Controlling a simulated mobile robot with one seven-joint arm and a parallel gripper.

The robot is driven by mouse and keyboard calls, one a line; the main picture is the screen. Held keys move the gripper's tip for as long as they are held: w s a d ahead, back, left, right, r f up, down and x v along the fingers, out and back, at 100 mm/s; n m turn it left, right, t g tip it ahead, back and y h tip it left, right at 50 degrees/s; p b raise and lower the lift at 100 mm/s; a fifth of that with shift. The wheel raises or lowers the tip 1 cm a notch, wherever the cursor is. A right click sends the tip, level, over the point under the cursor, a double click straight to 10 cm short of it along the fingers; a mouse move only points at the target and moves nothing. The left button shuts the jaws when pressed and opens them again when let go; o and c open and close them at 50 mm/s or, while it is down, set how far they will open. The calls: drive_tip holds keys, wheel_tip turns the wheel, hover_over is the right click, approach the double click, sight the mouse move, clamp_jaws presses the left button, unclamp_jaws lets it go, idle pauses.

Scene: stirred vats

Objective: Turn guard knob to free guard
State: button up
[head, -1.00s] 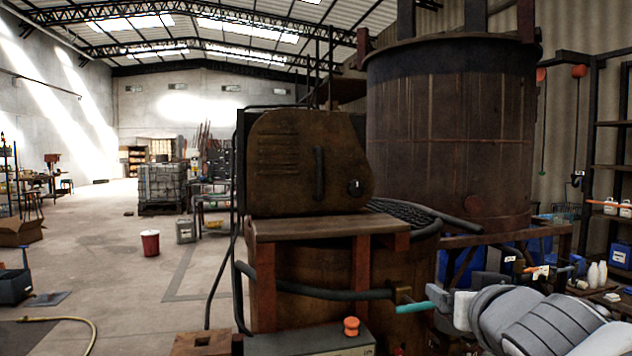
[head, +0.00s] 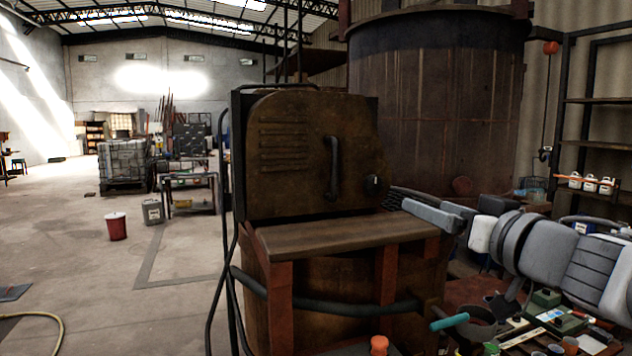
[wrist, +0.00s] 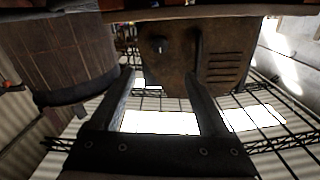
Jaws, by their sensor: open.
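The guard (head: 290,150) is a worn brown metal cover with louvres and a vertical handle (head: 332,168). The small dark guard knob (head: 374,184), with a pale mark, sits near its lower right edge. My gripper (head: 398,199) is just right of the knob and a little lower, apart from it. In the wrist view, which is upside down, the guard (wrist: 225,60) and the knob (wrist: 158,45) lie beyond my open, empty fingers (wrist: 157,76). The knob shows roughly midway between the fingertips.
A wooden ledge (head: 350,235) runs below the guard. A large rusty vat (head: 440,110) stands behind, to the right. A teal-handled lever (head: 450,321) and an orange button (head: 379,345) are lower in front. A cluttered bench lies under my arm. The floor (head: 80,240) at left is open.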

sight(375, 185)
drive_tip(key=b+x, duration=0.1)
drive_tip(key=x, duration=1.6)
clamp_jaws()
